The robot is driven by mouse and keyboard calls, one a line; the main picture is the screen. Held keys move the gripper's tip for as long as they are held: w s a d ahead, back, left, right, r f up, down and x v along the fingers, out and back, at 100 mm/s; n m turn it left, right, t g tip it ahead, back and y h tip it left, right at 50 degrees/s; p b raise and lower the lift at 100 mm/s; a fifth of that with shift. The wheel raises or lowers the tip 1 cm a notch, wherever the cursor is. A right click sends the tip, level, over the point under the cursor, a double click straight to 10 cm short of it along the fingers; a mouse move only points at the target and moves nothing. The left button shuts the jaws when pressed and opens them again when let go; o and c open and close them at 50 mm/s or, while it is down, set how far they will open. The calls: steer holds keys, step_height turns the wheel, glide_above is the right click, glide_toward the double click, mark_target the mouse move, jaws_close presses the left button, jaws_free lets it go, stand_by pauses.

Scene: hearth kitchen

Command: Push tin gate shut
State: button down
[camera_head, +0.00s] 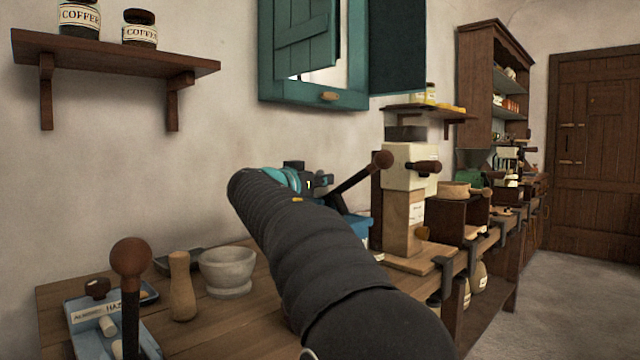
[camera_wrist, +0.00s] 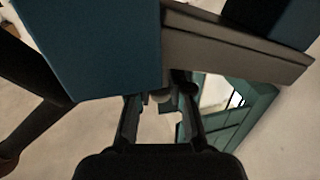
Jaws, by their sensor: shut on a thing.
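A blue box-shaped body (camera_head: 358,224), perhaps the tin, stands on the bench mostly behind my arm. In the wrist view a large blue panel (camera_wrist: 105,50) and a grey-brown strip (camera_wrist: 235,45) fill the upper part. My gripper (camera_wrist: 162,103) is close below them, its two fingers around a small rounded piece (camera_wrist: 161,96). I cannot tell for sure whether this piece is the gate's knob. In the head view my arm hides the fingertips, and the gate cannot be made out.
A cream and wooden grinder (camera_head: 405,200) stands right of my arm. A mortar (camera_head: 228,270), a pestle (camera_head: 181,285) and a blue tray-like device (camera_head: 88,312) are at the left. A teal shuttered window (camera_head: 330,97) hangs above. The floor (camera_head: 570,300) at right is clear.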

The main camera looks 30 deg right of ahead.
steer(key=shift+f+b, duration=0.65)
steer(key=shift+f, duration=0.2)
steer(key=c, duration=1)
jaws_free()
